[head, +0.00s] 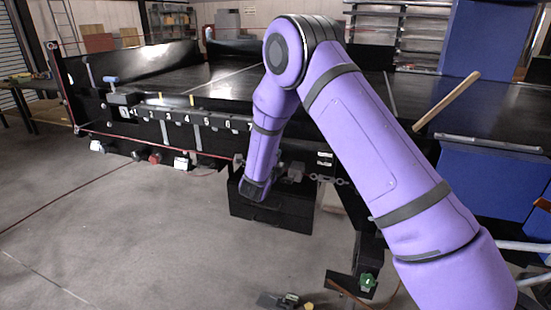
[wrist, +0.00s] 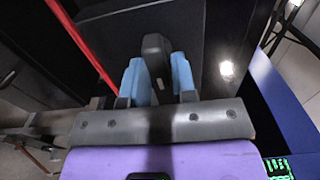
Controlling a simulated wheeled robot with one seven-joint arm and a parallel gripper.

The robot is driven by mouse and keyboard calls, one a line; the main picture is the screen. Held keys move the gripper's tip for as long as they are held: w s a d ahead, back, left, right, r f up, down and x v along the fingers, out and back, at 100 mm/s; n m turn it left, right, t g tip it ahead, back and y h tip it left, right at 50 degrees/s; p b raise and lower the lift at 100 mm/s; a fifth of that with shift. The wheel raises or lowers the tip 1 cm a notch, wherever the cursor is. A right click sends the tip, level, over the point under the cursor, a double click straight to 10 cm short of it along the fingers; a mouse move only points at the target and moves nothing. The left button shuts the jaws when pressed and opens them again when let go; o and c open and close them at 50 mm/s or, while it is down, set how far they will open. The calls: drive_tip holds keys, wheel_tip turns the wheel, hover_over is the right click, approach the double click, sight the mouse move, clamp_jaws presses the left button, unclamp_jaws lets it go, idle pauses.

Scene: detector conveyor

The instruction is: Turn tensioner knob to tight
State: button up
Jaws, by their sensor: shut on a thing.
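In the wrist view, the two blue fingers of my gripper (wrist: 157,75) stand on either side of a dark, upright grip-shaped piece, the tensioner knob (wrist: 154,48). The fingers are shut on it, and its upper end shows beyond the fingertips. Its base and any tight or loose marking cannot be made out. In the head view, my purple arm reaches down at the conveyor's near side, and its end hides the knob and the fingers.
The black conveyor (head: 150,88) has a numbered front rail. A black box (head: 285,215) stands below my arm's end. A chain (head: 328,180) hangs to its right. A green knob (head: 368,282) is low on a stand. A red line (wrist: 80,42) crosses the wrist view. Open floor lies left.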

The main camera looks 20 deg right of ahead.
drive_tip(key=shift+f, duration=0.1)
drive_tip(key=o, duration=0.8)
drive_tip(key=shift+c, duration=0.2)
drive_tip(key=v, duration=1.1)
drive_tip(key=shift+w, duration=0.1)
